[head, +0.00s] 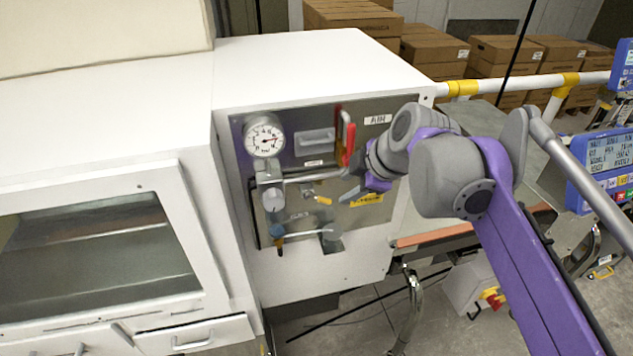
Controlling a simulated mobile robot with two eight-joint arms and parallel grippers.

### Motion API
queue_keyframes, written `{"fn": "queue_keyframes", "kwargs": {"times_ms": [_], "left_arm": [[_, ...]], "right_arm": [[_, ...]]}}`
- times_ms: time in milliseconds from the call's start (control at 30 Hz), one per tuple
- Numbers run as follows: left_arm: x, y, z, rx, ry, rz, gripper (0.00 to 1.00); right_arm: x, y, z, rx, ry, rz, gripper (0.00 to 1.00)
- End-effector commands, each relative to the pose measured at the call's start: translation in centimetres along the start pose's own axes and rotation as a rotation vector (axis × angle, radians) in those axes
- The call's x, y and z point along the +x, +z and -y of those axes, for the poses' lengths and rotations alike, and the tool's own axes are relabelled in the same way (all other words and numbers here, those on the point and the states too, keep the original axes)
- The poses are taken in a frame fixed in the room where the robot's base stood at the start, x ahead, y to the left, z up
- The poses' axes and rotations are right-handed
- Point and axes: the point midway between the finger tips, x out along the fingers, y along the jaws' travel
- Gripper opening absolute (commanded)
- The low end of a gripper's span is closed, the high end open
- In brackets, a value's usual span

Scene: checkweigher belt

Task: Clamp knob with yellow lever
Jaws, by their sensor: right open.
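A small yellow lever (323,200) sits on a small metal fitting (308,194) in the middle of the metal air panel (338,117). Lower left, a blue knob (277,230) has a small yellow part (279,243) beneath it. I cannot tell for certain which of the two is the named knob. My right gripper (346,187) is open, with its grey fingers pointing left toward the panel. It is just right of the yellow lever and appears apart from it, with nothing seen between the fingers. My left gripper is out of view.
A round gauge (265,139), a red lever (349,140) and metal pipes crowd the panel around my right gripper. A yellow label (367,200) is just below it. The white cabinet (312,65) surrounds the panel. A conveyor and blue display boxes (603,154) stand at right.

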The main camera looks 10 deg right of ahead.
Motion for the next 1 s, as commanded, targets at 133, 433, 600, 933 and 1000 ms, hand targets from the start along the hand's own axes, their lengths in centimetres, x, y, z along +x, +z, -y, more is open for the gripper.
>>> {"fn": "queue_keyframes", "kwargs": {"times_ms": [133,433,600,933,1000], "left_arm": [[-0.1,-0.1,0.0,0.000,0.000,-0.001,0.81],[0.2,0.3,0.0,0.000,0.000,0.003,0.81],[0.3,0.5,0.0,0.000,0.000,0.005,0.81],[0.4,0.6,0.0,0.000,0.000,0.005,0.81],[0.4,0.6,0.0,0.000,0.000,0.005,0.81]], "right_arm": [[0.3,-0.2,-0.5,-0.024,0.003,-0.005,0.47],[5.6,-0.2,-0.4,-0.022,0.001,-0.005,0.47],[8.4,-0.2,-0.4,-0.022,0.002,-0.005,0.47],[10.6,-0.2,-0.5,-0.021,0.003,-0.004,0.47],[10.6,-0.2,-0.5,-0.021,0.003,-0.004,0.47]]}}
